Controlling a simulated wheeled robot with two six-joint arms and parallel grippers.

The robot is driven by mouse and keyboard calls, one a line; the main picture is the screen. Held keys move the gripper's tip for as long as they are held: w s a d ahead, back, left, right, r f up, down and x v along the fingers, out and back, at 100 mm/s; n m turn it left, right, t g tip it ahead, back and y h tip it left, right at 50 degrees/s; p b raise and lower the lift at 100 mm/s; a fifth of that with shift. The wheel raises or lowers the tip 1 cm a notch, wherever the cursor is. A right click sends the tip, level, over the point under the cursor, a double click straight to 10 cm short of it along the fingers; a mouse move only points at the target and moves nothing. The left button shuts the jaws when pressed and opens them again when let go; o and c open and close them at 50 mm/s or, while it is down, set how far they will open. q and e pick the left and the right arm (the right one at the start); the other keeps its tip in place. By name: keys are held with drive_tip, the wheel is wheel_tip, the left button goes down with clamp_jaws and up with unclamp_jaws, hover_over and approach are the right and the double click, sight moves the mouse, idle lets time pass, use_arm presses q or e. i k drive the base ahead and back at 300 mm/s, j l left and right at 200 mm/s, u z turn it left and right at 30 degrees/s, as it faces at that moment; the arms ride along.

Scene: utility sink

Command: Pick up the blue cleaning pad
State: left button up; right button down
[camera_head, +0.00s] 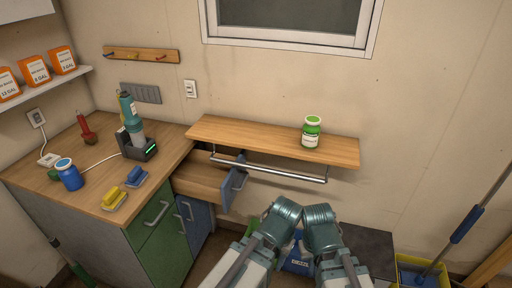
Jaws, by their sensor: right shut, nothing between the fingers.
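The blue cleaning pad (136,176), with a blue grip on a grey base, lies on the wooden counter (93,165) at the left, near its front right edge. A similar yellow pad (114,197) lies just in front of it. My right gripper (346,268) is at the bottom centre, shut and empty, far to the right of the blue pad. My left gripper (240,266) is beside it at the bottom; its fingers do not show clearly. Neither gripper touches a pad.
A blue jar (68,175) and a teal bottle in a dark stand (138,148) are on the counter. A blue-fronted drawer (233,185) stands open to its right. A wall shelf (265,138) with a metal rail holds a green jar (311,132). A yellow bucket (420,272) stands at right.

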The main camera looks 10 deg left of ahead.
sight(137, 177)
drive_tip(key=u, duration=1.65)
